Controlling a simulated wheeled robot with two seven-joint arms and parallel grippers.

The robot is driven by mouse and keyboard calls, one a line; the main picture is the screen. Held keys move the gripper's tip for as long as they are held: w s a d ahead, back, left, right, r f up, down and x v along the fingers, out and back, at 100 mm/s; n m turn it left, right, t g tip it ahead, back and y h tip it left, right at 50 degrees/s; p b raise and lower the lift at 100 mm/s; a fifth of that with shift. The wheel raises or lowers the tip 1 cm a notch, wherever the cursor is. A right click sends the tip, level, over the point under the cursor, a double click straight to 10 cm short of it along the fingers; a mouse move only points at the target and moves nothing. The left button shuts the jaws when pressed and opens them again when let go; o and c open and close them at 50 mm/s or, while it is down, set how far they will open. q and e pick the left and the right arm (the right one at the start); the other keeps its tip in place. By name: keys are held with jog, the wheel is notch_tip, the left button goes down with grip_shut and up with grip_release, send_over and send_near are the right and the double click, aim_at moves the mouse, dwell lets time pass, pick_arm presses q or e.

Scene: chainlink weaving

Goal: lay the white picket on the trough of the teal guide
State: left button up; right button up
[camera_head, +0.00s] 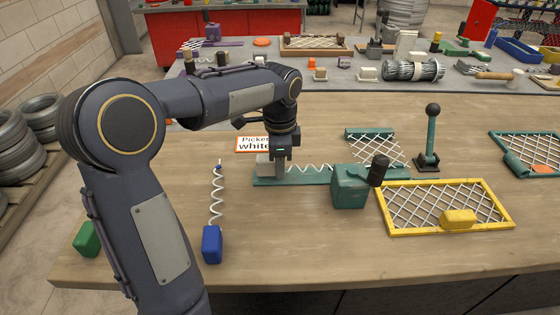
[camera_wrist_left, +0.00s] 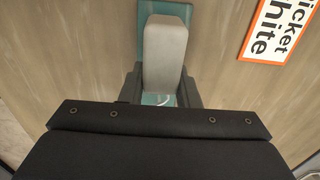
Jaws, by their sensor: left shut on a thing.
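The white picket (camera_head: 308,168) is a thin white zigzag wire with a pale grey block (camera_head: 264,168) at its left end. My left gripper (camera_head: 276,160) is shut on that block, which also shows between the fingers in the left wrist view (camera_wrist_left: 165,50). The teal guide (camera_head: 300,179) is a long low strip on the bench, joined to a teal box (camera_head: 349,188) at its right. The wire runs along the guide toward the box. I cannot tell whether it touches the trough. The guide also shows under the block in the left wrist view (camera_wrist_left: 150,10). My right gripper is not in view.
A zigzag wire with a blue block (camera_head: 212,244) lies left of the guide; a green block (camera_head: 87,239) is at far left. A "Picket white" sign (camera_head: 254,144) lies behind.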

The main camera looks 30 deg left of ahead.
pick_arm(q)
jog(key=shift+f+b, duration=0.3)
jog(key=shift+f, duration=0.25)
dwell(0.4)
jog(key=o, duration=1.1)
notch_tip(320, 180, up, 8)
jog(key=shift+f+p, duration=0.15)
jog(key=shift+p, duration=0.6)
